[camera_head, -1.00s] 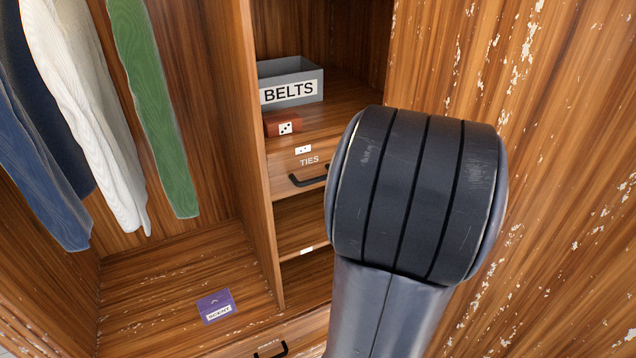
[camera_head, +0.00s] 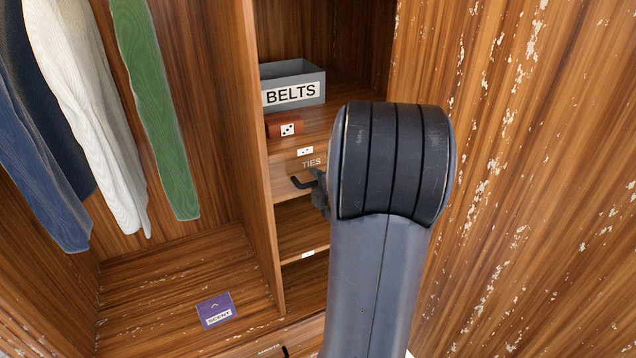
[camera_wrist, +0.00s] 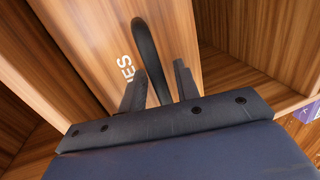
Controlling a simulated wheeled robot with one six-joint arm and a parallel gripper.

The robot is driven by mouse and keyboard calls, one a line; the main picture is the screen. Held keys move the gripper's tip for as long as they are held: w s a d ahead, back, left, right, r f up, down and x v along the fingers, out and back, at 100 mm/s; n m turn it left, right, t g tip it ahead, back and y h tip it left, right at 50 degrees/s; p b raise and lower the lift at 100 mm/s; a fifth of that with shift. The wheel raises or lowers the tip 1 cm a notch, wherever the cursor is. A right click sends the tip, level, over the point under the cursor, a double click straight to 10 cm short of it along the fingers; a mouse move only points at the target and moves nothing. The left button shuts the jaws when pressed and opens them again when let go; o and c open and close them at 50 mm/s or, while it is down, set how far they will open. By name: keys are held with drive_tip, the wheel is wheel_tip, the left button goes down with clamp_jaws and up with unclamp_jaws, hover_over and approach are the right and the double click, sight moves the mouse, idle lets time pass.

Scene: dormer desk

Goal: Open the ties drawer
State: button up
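The ties drawer (camera_head: 285,173) has a wooden front marked TIES and sits shut below the belts shelf. Its dark bar handle (camera_head: 302,183) shows at its left end in the head view; my arm hides the rest. In the wrist view the handle (camera_wrist: 146,50) runs between the two fingers of my gripper (camera_wrist: 160,85). The fingers are apart, with a gap on either side of the handle, so my gripper is open around it. In the head view only a bit of my gripper (camera_head: 320,192) shows beside the handle.
A grey BELTS box (camera_head: 292,86) and a small red-brown box (camera_head: 284,127) stand on the shelf above the drawer. An open shelf lies below. Clothes (camera_head: 155,110) hang at left, over a purple packet (camera_head: 216,310). A worn wooden panel (camera_head: 530,180) rises at right.

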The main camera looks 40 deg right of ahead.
drive_tip(key=shift+c, duration=0.4)
clamp_jaws()
